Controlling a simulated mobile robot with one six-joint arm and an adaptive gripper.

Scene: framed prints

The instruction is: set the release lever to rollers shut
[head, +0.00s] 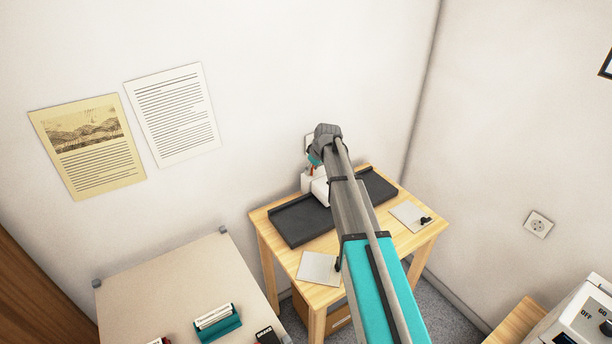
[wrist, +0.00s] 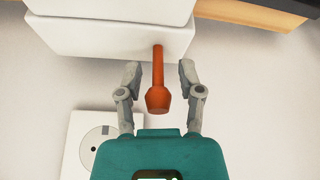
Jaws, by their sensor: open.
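The release lever (wrist: 158,90) is an orange-red rod with a thicker knob at its end, in the middle of the wrist view. It comes out of the white machine body (wrist: 120,37) at the top of that view. My gripper (wrist: 160,69) is open, with one finger on each side of the lever's rod and a visible gap on both sides. In the head view, the white machine (head: 318,188) stands on the wooden table, partly hidden behind my arm. I cannot read any marking for the lever's positions.
A wall socket (wrist: 98,143) lies behind my gripper, at lower left in the wrist view. Dark trays (head: 298,220) flank the machine on the wooden table (head: 263,218). Paper pads lie near its front. A beige table (head: 165,282) with a teal card holder (head: 220,326) stands at left.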

